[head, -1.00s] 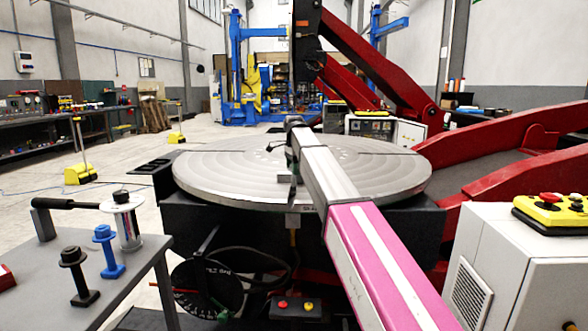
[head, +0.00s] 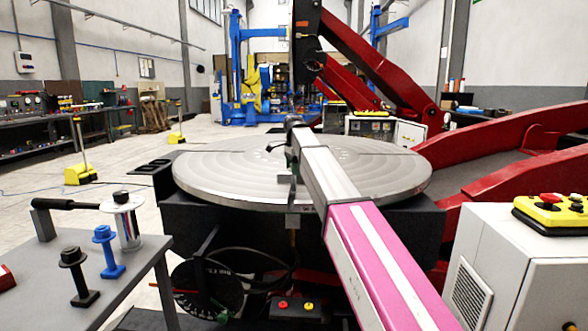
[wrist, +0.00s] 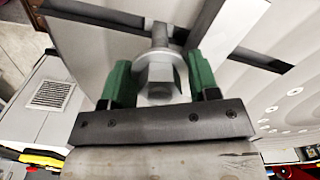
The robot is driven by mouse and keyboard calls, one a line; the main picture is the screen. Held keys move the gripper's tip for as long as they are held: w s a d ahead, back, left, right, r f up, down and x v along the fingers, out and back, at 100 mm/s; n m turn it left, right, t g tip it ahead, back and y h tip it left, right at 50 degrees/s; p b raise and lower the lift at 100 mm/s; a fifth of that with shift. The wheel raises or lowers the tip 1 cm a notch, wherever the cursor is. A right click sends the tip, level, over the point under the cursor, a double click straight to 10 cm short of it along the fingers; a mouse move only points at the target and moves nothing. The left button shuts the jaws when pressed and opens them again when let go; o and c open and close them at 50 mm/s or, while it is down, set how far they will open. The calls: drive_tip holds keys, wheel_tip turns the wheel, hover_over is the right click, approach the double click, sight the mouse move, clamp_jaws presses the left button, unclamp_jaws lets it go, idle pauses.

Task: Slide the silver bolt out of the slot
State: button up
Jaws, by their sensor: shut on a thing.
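The round silver turntable (head: 235,185) lies level in the middle of the head view, with slots cut in its top. The wrist view shows the silver bolt (wrist: 159,78), with a hex head and a washer, between the two green fingers of my gripper (wrist: 160,85). The gripper is shut on it. Behind the bolt, a dark slot (wrist: 95,12) runs across the pale disc face. The bolt's shank points toward the slot; I cannot tell how far it sits in it. In the head view my arm hides most of the gripper and the bolt.
A grey side table (head: 125,262) at left holds a black bolt (head: 75,275), a blue bolt (head: 107,250) and a silver cylinder (head: 127,225). A white cabinet (head: 510,260) with a yellow control box (head: 550,212) stands at right. Red machine arms (head: 500,185) rise behind the turntable.

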drive_tip(key=s, duration=0.7)
drive_tip(key=shift+s+a, duration=0.15)
drive_tip(key=shift+s, duration=0.05)
idle(0.9)
drive_tip(key=shift+s, duration=0.1)
idle(0.4)
drive_tip(key=s, duration=0.7)
drive_tip(key=shift+s+a, duration=0.15)
drive_tip(key=shift+s, duration=0.25)
idle(0.9)
drive_tip(key=shift+s, duration=0.15)
idle(0.4)
drive_tip(key=shift+s, duration=1.6)
drive_tip(key=shift+r, duration=0.1)
wheel_tip(320, 180, up, 7)
